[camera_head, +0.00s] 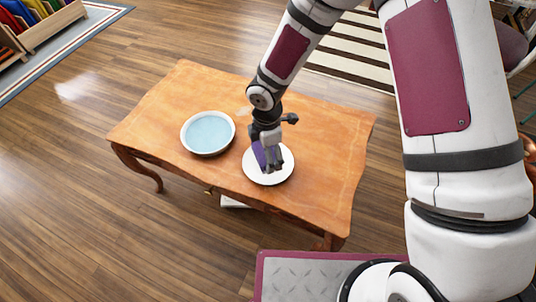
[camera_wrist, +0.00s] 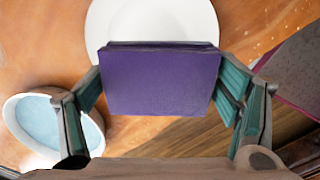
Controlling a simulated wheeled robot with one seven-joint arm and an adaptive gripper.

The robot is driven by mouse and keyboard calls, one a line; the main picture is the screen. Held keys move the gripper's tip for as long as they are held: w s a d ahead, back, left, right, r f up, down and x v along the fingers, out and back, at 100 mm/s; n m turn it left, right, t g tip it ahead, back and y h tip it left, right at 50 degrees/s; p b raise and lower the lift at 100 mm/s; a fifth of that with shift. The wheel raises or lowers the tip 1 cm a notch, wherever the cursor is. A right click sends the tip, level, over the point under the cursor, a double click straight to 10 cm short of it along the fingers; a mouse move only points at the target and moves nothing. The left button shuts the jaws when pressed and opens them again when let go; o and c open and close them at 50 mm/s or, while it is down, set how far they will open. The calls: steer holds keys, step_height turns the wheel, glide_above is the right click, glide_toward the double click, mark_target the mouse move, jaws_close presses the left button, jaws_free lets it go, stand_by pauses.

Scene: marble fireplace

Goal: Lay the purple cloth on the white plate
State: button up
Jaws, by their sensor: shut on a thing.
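The purple cloth (camera_wrist: 160,82) is a folded, flat rectangle between the two fingers of my gripper (camera_wrist: 160,88). My gripper is shut on it, and the fingers press at its left and right sides. In the head view the purple cloth (camera_head: 260,156) shows beside my gripper (camera_head: 271,165), over the left part of the white plate. The white plate (camera_head: 283,174) is round and lies on the wooden table. In the wrist view the plate (camera_wrist: 120,22) shows behind the cloth, partly hidden by it. I cannot tell whether the cloth touches the plate.
A white-rimmed bowl with light blue inside (camera_head: 208,132) stands on the table (camera_head: 320,127) left of the plate. The table's front edge is close to the plate. The table's right side is clear. A striped rug (camera_head: 350,50) lies on the floor behind.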

steer(key=shift+w+d+f, duration=0.15)
steer(key=shift+w+f, duration=0.15)
steer(key=shift+w, duration=0.4)
steer(key=shift+f+b, duration=0.75)
steer(key=shift+f, duration=0.75)
steer(key=shift+f+b, duration=0.35)
steer(key=shift+f, duration=0.05)
steer(key=o, duration=1.4)
steer(key=shift+r, duration=0.15)
step_height(320, 180, up, 12)
steer(key=p, duration=0.4)
steer(key=shift+r, duration=0.25)
